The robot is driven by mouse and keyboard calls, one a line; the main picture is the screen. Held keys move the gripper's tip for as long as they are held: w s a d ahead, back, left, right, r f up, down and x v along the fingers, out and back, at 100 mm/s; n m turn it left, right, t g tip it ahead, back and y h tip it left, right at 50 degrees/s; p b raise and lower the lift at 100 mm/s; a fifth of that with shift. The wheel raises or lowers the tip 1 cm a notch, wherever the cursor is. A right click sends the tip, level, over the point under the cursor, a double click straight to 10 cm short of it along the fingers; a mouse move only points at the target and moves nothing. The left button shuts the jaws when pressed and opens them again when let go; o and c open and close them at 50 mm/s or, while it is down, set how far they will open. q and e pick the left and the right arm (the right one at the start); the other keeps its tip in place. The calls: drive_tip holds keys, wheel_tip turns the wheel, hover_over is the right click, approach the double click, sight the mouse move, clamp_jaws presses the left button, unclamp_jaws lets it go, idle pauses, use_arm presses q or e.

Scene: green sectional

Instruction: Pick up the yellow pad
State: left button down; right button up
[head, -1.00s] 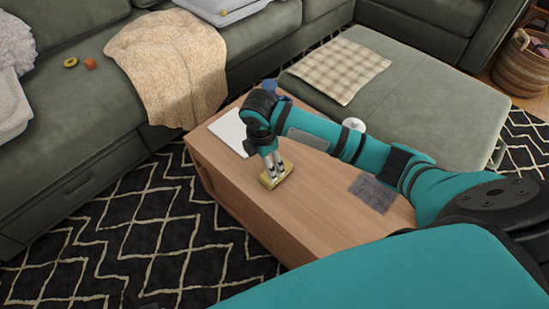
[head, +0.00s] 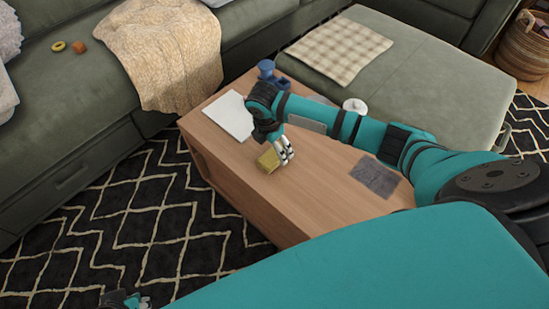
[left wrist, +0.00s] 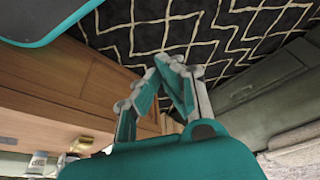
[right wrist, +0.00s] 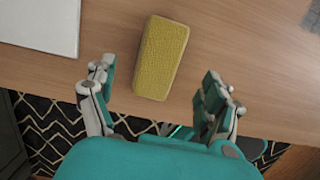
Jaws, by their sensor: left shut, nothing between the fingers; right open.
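The yellow pad (head: 268,161) is a small textured block lying on the wooden table near its left edge. It shows whole in the right wrist view (right wrist: 161,58). My right gripper (head: 286,156) is open and empty, close beside the pad's right side in the head view. In the right wrist view its fingers (right wrist: 160,88) are spread wider than the pad, which lies mostly beyond the fingertips. My left gripper (left wrist: 170,62) is shut and empty, low beside the table; only a bit of it (head: 128,300) shows at the head view's bottom edge.
On the wooden table (head: 330,207) are a white tablet-like slab (head: 229,116), a grey cloth (head: 375,176), a white round item (head: 354,106) and a blue object (head: 266,69). A green sofa (head: 75,110) and patterned rug (head: 150,220) lie left.

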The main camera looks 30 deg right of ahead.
sight(274, 154)
drive_tip(key=shift+f, duration=0.45)
drive_tip(key=f, duration=0.1)
drive_tip(key=f+b, duration=0.1)
drive_tip(key=f, duration=0.1)
drive_tip(key=f+b, duration=0.1)
drive_tip(key=shift+w+d+f, duration=0.15)
drive_tip(key=shift+d+f, duration=0.1)
drive_tip(key=shift+d, duration=0.05)
drive_tip(key=shift+f, duration=0.15)
use_arm(q)
drive_tip(key=shift+w+d+f+t, duration=0.15)
drive_tip(key=shift+w+f+t, duration=0.15)
drive_tip(key=shift+w+f, duration=0.25)
use_arm(e)
drive_tip(key=c, duration=1.2)
drive_tip(key=shift+o, duration=0.2)
